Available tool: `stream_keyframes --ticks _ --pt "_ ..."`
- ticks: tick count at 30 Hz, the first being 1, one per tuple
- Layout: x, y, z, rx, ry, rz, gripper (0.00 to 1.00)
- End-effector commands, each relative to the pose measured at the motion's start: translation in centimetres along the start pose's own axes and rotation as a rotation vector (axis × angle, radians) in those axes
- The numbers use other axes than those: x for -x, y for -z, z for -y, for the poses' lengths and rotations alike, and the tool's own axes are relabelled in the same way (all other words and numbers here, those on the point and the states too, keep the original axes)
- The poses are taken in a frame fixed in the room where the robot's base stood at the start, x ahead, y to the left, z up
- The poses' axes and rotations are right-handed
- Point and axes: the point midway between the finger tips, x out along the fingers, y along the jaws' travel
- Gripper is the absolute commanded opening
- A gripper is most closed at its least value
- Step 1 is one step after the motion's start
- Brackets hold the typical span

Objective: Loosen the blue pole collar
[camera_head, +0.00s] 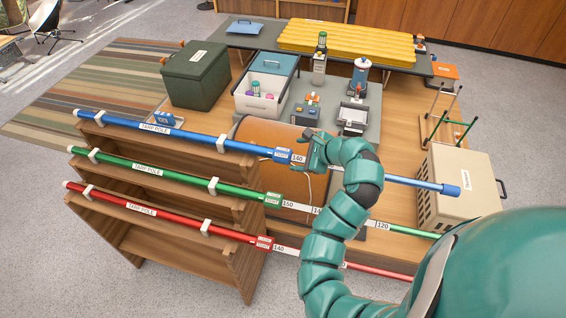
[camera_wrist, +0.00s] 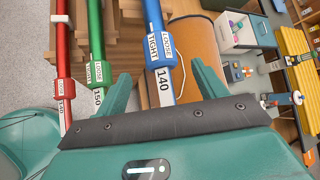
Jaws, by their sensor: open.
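The blue tarp pole (camera_head: 205,142) lies across the top of a wooden rack, with its blue collar (camera_head: 290,156) just left of my gripper (camera_head: 312,153). In the wrist view the blue collar (camera_wrist: 160,48) shows the words LOOSE and TIGHT, and the white 140 label (camera_wrist: 164,87) sits below it. My gripper (camera_wrist: 161,70) is open in the wrist view, with one finger on each side of the blue pole's line. The collar lies near and beyond the fingertips. I cannot tell whether either finger touches the pole.
The green pole (camera_head: 240,190) and red pole (camera_head: 215,228) run parallel below the blue one, with their own collars. The wooden rack (camera_head: 245,262) supports them. A dark green box (camera_head: 195,75), a white bin (camera_head: 258,103) and a beige case (camera_head: 462,190) stand behind.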

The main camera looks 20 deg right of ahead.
Motion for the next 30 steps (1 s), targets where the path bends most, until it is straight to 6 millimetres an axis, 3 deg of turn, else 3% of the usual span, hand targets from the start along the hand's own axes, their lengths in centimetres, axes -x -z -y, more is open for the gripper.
stream_keyframes --ticks 5,15,22,30 --pt "-3.6 0.2 -0.4 0.001 -0.007 0.001 0.70" --pt "-7.2 -0.1 0.0 -0.001 -0.004 -0.002 0.70" --pt "-8.7 -0.1 -0.1 -0.001 -0.004 0.000 0.70" --pt "-8.9 0.0 -0.1 -0.001 0.000 0.000 0.70"
